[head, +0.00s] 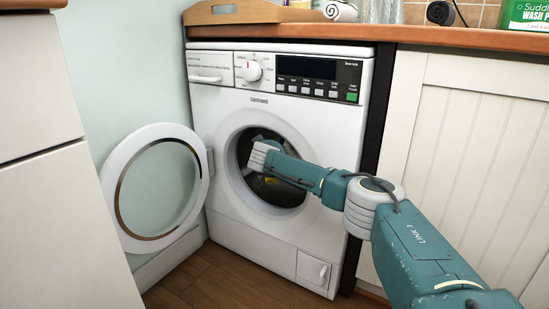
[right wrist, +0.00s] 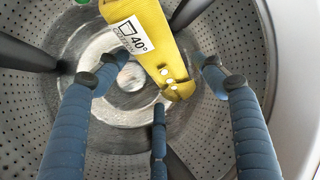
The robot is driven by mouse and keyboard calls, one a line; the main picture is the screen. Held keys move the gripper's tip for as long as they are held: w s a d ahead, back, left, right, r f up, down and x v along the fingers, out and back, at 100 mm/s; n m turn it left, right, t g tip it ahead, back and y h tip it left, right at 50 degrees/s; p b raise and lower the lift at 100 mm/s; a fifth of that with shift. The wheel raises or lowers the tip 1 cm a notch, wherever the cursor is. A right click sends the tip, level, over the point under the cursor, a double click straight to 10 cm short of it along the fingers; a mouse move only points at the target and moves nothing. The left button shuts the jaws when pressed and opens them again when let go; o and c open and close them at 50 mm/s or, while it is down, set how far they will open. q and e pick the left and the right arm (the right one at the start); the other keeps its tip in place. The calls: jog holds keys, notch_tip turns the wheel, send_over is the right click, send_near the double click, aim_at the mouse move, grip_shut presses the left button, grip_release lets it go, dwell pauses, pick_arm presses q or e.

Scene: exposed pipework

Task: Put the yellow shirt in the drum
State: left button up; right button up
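The yellow shirt (right wrist: 155,40), folded into a narrow bundle with a white 40° label, is inside the drum (right wrist: 225,150) in the right wrist view. It is beyond and between the spread blue fingers of my right gripper (right wrist: 159,82), which is open. I cannot tell whether the shirt rests on the drum wall or touches a fingertip. In the head view my right arm reaches from the right through the round opening of the white washing machine (head: 225,115), and the drum's dark interior hides most of the gripper. My left gripper is not in view.
The round door (head: 112,190) is swung open to the left. A wooden counter (head: 440,37) runs above the machine, with a tray (head: 235,12), a rolled towel (head: 340,11) and a green wash-powder box (head: 525,14) on it. Cream cabinets flank the machine. A green thing (right wrist: 82,2) shows at the wrist view's top edge.

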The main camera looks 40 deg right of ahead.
jog(key=shift+o, duration=0.5)
jog(key=shift+s+a, duration=0.1)
jog(key=shift+s+a+r, duration=0.15)
jog(key=shift+s, duration=0.05)
jog(key=v, duration=0.4)
jog(key=shift+s+a+r, duration=0.15)
jog(key=shift+s+a, duration=0.05)
jog(key=s+a, duration=0.7)
jog(key=s, duration=0.1)
jog(key=shift+s+a, duration=0.35)
